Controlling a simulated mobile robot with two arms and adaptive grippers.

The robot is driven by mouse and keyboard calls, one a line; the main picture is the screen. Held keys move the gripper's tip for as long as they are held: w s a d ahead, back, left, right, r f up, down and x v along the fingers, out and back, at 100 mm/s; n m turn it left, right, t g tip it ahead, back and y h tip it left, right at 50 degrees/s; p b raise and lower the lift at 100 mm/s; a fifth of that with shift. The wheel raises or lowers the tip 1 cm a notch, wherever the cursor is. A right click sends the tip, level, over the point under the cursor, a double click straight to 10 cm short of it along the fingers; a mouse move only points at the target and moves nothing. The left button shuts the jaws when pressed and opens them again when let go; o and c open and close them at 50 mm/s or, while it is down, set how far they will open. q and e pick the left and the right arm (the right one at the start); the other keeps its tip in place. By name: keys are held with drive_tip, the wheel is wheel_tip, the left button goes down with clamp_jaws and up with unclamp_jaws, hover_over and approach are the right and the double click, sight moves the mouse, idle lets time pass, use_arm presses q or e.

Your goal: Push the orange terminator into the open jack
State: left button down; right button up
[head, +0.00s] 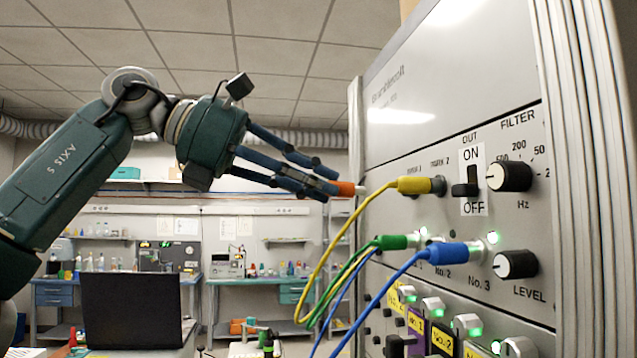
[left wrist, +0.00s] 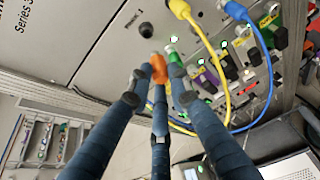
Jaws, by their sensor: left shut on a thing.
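The orange terminator (head: 346,188) is held at the fingertips of my left gripper (head: 328,188), its pale tip pointing right toward the instrument panel (head: 420,130). In the left wrist view the terminator (left wrist: 158,68) sits between the three closed fingers of the gripper (left wrist: 158,82). A dark, empty round jack (left wrist: 147,30) lies ahead of it, beside the Phonon 1 label. The terminator is outside this jack; the exact gap is hard to judge. In the head view the yellow plug and cable mostly hide the jack. My right gripper is not in view.
A yellow plug (head: 413,185) sits in the neighbouring jack, and its cable hangs close to the terminator. Green (head: 392,242) and blue (head: 438,256) plugs are below. An ON/OFF switch (head: 466,187) and knobs are to the right. A laptop (head: 130,310) stands lower left.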

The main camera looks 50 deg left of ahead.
use_arm(q)
drive_tip(key=s+d+f+n+h, duration=0.2)
drive_tip(key=s+d+f+n, duration=0.2)
drive_tip(key=f, duration=0.4)
drive_tip(key=shift+d+n, duration=0.3)
drive_tip(key=shift+d, duration=0.5)
drive_tip(key=shift+a, duration=0.1)
drive_tip(key=shift+w+d+p, duration=0.35)
drive_tip(key=shift+w+d, duration=0.1)
drive_tip(key=shift+w, duration=0.4)
drive_tip(key=shift+w+d+p, duration=0.4)
drive_tip(key=shift+w+d, duration=0.05)
drive_tip(key=shift+w, duration=0.4)
drive_tip(key=shift+w+d+p, duration=0.35)
drive_tip(key=shift+w+d, duration=0.1)
drive_tip(key=shift+w, duration=0.4)
